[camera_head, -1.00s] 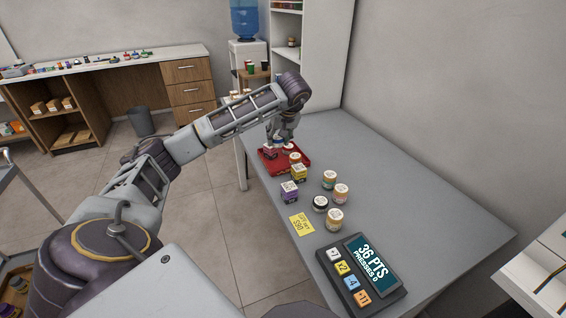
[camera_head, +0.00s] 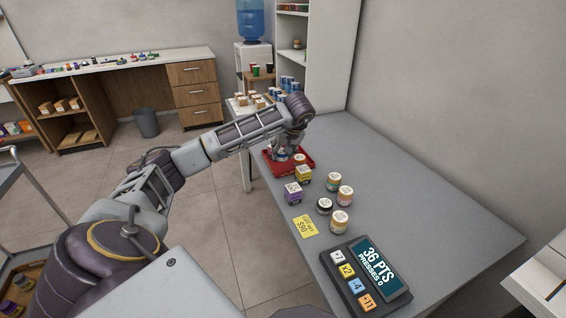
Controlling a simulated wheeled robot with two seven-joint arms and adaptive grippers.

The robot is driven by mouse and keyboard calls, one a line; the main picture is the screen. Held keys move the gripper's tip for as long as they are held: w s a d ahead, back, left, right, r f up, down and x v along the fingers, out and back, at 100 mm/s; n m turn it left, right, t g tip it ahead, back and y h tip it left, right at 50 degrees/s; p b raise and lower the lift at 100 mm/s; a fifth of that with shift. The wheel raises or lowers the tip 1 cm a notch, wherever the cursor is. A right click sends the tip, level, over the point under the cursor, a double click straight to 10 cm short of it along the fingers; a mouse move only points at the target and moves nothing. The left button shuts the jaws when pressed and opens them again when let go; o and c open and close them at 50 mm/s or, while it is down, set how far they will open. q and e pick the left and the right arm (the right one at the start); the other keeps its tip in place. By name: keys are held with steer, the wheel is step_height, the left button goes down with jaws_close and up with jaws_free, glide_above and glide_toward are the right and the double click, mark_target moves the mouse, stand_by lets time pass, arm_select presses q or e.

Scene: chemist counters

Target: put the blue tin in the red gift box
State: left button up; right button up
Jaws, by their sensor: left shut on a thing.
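The red gift box (camera_head: 310,161) is a shallow red tray at the far left part of the grey counter. My left arm reaches across to it from the left. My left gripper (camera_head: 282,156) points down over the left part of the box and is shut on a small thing. A little blue shows between the fingers, which fits the blue tin, but the fingers hide most of it. I cannot tell whether it touches the box floor. An orange-and-white jar (camera_head: 300,160) stands at the box's near right part.
A yellow tin (camera_head: 304,175) and a purple tin (camera_head: 293,194) stand just before the box. Several jars (camera_head: 334,181) stand to their right. A yellow card (camera_head: 304,226) and a button panel with a screen (camera_head: 366,276) lie nearer. The counter's right side (camera_head: 420,195) is clear.

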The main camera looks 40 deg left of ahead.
mark_target(284, 156)
arm_select(q)
steer(key=shift+f, duration=0.35)
arm_select(e)
steer(key=shift+w+a+r, duration=0.15)
steer(key=shift+w+r, duration=0.05)
steer(key=shift+r, duration=0.3)
steer(key=shift+s, duration=0.1)
arm_select(q)
steer(key=shift+f, duration=0.65)
steer(key=shift+f+b, duration=0.3)
steer(key=shift+f, duration=0.95)
arm_select(e)
steer(key=shift+a+r, duration=0.2)
steer(key=shift+r, duration=0.6)
arm_select(q)
steer(key=shift+f, duration=0.1)
arm_select(e)
steer(key=shift+f, duration=0.1)
